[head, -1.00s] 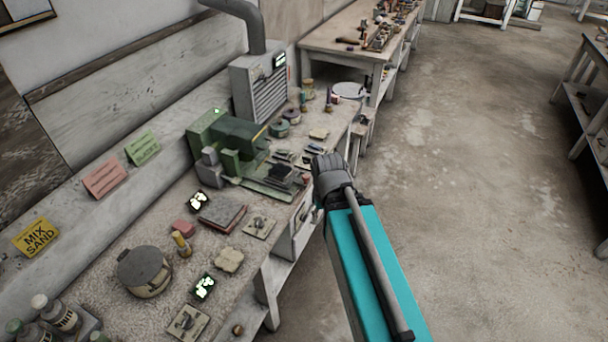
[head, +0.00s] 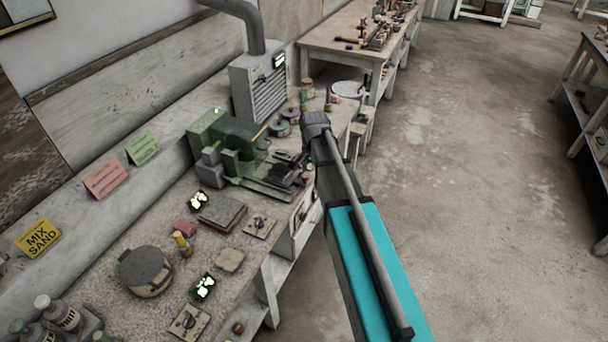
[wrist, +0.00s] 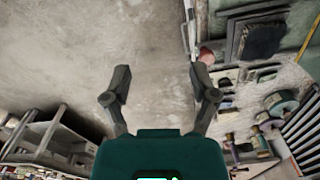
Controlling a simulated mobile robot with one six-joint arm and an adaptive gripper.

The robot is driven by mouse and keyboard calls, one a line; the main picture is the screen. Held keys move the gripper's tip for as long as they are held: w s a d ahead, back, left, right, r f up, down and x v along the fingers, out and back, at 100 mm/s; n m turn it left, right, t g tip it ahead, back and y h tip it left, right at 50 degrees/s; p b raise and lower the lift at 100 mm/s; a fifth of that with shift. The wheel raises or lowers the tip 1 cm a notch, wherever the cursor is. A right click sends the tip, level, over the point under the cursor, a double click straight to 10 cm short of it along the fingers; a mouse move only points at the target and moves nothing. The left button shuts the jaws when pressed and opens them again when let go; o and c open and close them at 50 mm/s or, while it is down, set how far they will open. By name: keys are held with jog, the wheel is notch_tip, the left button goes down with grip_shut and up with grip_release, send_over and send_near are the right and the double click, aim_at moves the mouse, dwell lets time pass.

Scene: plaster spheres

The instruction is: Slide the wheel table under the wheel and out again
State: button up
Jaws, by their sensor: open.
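The green grinding machine (head: 225,140) stands on the near bench; its wheel is not clearly visible. The dark wheel table (head: 282,172) sits low on the machine's green bed, at its front right. In the wrist view the dark slab of the wheel table (wrist: 262,40) lies at the upper right. A pinkish round knob (wrist: 206,56) shows beside it, close to the right fingertip; I cannot tell whether they touch. My gripper (wrist: 161,72) is open with nothing between its fingers. In the head view my wrist is near the bench's front edge and the fingers are mostly hidden.
A grey vented box (head: 260,88) with a duct stands behind the machine. Small tins and tools lie on the bench right of it. A lidded pot (head: 145,270) and several small plates lie nearer. The floor (head: 460,180) to the right is clear.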

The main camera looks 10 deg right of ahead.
aim_at(305, 175)
jog(key=w+m, duration=0.6)
jog(key=w, duration=0.6)
jog(key=shift+r+m+p, duration=0.3)
jog(key=shift+r, duration=0.1)
jog(key=shift+f, duration=0.25)
notch_tip(305, 175, down, 13)
jog(key=b, duration=1.3)
jog(key=shift+f+b, duration=0.15)
jog(key=shift+b, duration=0.25)
grip_shut()
